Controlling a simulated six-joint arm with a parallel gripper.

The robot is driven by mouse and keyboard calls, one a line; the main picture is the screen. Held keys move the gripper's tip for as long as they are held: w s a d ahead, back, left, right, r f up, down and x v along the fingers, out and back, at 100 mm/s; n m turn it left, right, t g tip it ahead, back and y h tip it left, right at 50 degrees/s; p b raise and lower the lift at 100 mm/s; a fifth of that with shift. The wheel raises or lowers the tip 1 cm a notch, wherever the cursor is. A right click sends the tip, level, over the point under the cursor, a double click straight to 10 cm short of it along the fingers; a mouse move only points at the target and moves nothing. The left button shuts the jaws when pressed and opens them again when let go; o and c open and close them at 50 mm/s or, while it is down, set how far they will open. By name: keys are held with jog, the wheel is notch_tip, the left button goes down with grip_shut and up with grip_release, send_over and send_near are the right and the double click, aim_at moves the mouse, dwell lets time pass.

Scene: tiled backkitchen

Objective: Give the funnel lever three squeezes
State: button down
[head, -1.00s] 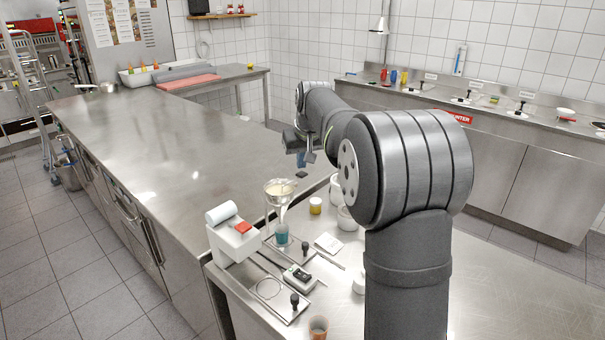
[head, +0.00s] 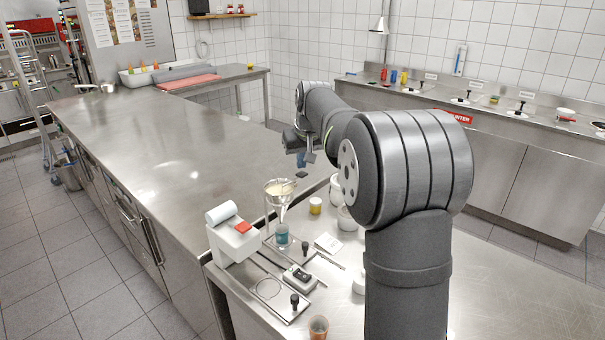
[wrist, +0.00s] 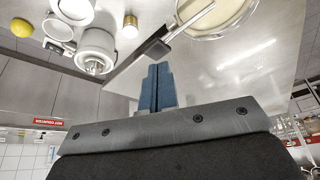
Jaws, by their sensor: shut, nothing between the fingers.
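The funnel (head: 279,188) holds a pale cream filling and stands on a wire stand above a cup of blue liquid (head: 282,236). In the wrist view the funnel's round mouth (wrist: 225,15) is at the top right. The funnel lever (wrist: 155,48), a bar with a dark end pad, sticks out from the funnel; its pad (head: 302,174) also shows in the head view. My gripper (wrist: 157,66) has its blue fingers together with nothing between them. The fingertips are right by the lever's pad; I cannot tell whether they touch it.
A white label printer (head: 232,240) stands left of the funnel. A yellow-filled jar (head: 315,206) and white tubs stand to its right. A small grey device (head: 299,278) and a tray with black knobs lie in front. The long steel counter (head: 150,150) is mostly clear.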

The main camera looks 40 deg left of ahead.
aim_at(302, 174)
jog(key=shift+f, duration=1.25)
jog(key=shift+r, duration=2.25)
jog(key=shift+r, duration=0.1)
notch_tip(302, 174, up, 4)
jog(key=shift+f, duration=3.1)
jog(key=shift+f, duration=0.1)
